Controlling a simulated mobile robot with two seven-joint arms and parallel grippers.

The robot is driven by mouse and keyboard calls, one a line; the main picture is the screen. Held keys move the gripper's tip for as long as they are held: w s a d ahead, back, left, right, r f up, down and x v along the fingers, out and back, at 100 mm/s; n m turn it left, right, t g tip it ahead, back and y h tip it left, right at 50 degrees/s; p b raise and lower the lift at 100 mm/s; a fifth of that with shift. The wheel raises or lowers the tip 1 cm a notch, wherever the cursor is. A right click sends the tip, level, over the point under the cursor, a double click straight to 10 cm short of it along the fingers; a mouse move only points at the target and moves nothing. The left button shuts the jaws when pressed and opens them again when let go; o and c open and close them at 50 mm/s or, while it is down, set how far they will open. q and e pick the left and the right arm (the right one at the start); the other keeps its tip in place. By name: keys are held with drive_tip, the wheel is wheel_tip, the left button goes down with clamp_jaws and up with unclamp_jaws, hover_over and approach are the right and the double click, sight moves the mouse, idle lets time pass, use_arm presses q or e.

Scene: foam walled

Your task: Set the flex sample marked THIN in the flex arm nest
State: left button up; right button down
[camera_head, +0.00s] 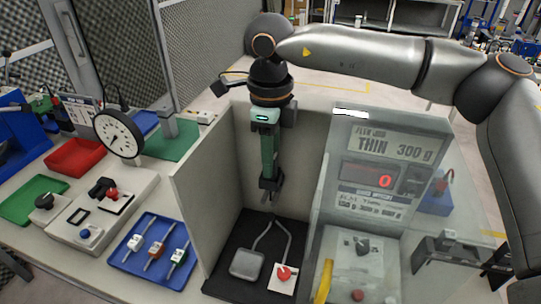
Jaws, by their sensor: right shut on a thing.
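My right gripper (271,190) hangs pointing down inside the pale walled bay, above the black mat. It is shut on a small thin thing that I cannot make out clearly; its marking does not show. On the mat (236,284) below are a grey square pad (246,263) and a white square with a red knob (283,277), joined by a forked grey rod; this may be the flex arm. My left gripper is not in view.
The bay's left wall (207,205) and back wall stand close around my right gripper. At right, a clear-fronted panel reads THIN 300 g (395,148) with a red 0 (385,181). A dial gauge (118,134), red bin (74,157) and control box stand left.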

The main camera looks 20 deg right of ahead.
drive_tip(key=shift+f+b, duration=0.4)
drive_tip(key=shift+f, duration=0.2)
drive_tip(key=c, duration=0.6)
unclamp_jaws()
wheel_tip(320, 180, up, 13)
drive_tip(key=shift+f, duration=0.2)
